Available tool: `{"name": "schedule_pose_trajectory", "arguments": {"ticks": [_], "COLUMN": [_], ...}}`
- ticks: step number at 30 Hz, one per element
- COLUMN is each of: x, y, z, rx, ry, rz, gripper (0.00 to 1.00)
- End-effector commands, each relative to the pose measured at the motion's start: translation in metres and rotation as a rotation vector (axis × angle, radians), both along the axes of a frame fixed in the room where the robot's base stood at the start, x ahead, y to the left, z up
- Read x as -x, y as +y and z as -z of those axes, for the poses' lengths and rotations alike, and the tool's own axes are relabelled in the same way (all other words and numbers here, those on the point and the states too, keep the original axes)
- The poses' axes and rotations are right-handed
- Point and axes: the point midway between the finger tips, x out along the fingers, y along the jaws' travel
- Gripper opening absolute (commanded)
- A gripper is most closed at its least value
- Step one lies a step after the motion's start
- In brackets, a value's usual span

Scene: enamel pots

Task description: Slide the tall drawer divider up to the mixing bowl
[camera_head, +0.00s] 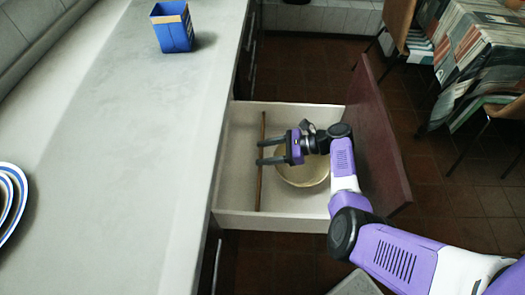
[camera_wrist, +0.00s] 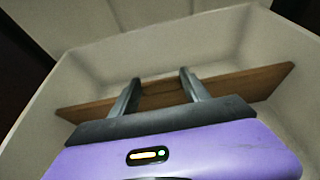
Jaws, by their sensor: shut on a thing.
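The tall drawer divider (camera_head: 260,190) is a thin brown wooden board that stands across the open drawer, near its left end. In the wrist view the divider (camera_wrist: 240,82) runs across the picture behind the fingers. My gripper (camera_head: 259,152) is shut on the middle of the divider, with a finger on either side of a short stretch of it (camera_wrist: 160,82). The mixing bowl (camera_head: 312,178) is cream and round and sits in the drawer to the right of the divider, apart from it. My gripper and wrist hide part of the bowl in the head view; the wrist view does not show it.
The white drawer (camera_head: 285,217) is pulled out, with a dark red front (camera_head: 380,135) at right. A pale worktop (camera_head: 130,150) lies left of it, with a blue box (camera_head: 173,32) and blue-rimmed plates (camera_head: 17,205). Bare drawer floor separates divider and bowl.

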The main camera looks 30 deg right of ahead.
Motion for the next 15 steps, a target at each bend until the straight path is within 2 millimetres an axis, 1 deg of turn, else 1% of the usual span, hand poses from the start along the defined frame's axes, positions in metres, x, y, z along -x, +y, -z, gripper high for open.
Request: {"name": "schedule_pose_trajectory", "arguments": {"ticks": [1,3,4,12,15], "x": [0.0001,0.0001,0.0,-0.0002,-0.0003], "y": [0.0002,0.0002,0.0003,0.0002,0.0002], "z": [-0.0003,-0.0003,-0.0002,-0.0004,-0.0047], "rx": [-0.002,-0.001,-0.001,-0.001,0.001], "ry": [-0.001,0.0,0.0,-0.001,-0.001], "rz": [-0.001,-0.001,-0.001,0.0,-0.001], "gripper": [0.6,0.74,0.76,0.76,0.76]}}
